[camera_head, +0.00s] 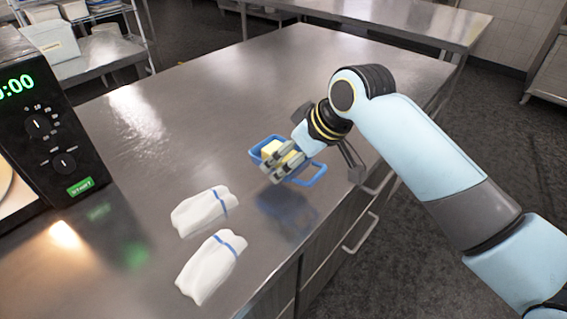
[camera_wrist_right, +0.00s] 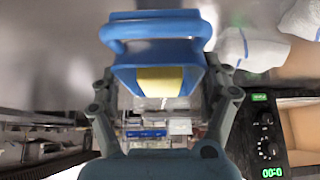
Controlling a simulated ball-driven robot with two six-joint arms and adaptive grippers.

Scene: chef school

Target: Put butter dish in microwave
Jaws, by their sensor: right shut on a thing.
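The butter dish (camera_head: 309,176) is a blue tray with looped handles and a yellow block of butter (camera_head: 271,149) in it. My right gripper (camera_head: 283,166) is shut on it. The dish's dark reflection lies below and apart from it, so it looks held above the counter. In the right wrist view the blue dish (camera_wrist_right: 158,55) sits between my fingers, butter facing the camera. The black microwave (camera_head: 45,135) stands at the left edge with a green display. Its lit interior shows partly in the right wrist view (camera_wrist_right: 303,125). My left gripper is not in view.
Two white folded cloths with blue stripes (camera_head: 204,211) (camera_head: 211,267) lie on the steel counter (camera_head: 220,90) between the microwave and the dish. The counter's far part is clear. A shelf rack with white bins (camera_head: 50,40) stands at the back left.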

